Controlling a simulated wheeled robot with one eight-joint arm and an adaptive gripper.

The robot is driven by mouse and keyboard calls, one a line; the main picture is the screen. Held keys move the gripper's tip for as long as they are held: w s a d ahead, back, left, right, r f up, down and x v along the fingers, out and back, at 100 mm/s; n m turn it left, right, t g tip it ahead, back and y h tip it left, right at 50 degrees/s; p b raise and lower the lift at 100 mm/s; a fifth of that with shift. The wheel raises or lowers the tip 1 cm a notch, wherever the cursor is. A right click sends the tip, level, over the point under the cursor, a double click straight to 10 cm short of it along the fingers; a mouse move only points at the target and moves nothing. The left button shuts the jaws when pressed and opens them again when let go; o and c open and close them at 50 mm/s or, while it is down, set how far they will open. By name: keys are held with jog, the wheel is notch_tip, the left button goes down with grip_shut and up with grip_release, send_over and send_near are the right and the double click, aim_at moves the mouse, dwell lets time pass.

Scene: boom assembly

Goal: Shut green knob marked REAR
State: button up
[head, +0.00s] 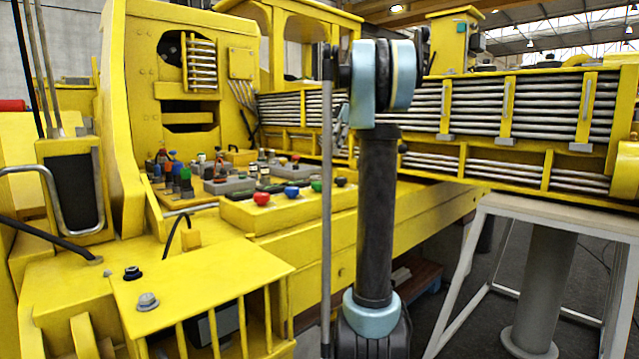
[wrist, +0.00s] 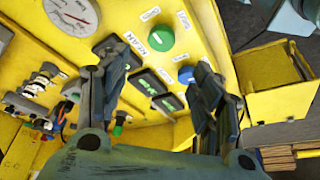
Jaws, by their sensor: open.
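A round green knob (wrist: 161,38) sits on a yellow panel (wrist: 215,45) in the wrist view, turned at an angle. Small white labels lie around it; one to its left seems to begin "REA", but the print is too small to read surely. My gripper (wrist: 160,63) is open and empty, with one dark finger on each side of the picture. The knob appears beyond the fingertips, between them and toward the top; neither finger visibly touches it. In the head view a green knob (head: 316,186) stands on a yellow box; I cannot tell whether it is the same one.
A blue knob (wrist: 186,75) and a lit green switch (wrist: 168,103) lie near the fingers. A round gauge (wrist: 72,14) is at upper left. In the head view, red (head: 262,198) and blue (head: 291,192) knobs stand in a row. A grey-topped stand (head: 560,207) is at right.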

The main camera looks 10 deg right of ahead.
aim_at(320, 183)
jog(key=x, duration=1.3)
jog(key=shift+f, duration=0.2)
jog(key=c, duration=1.1)
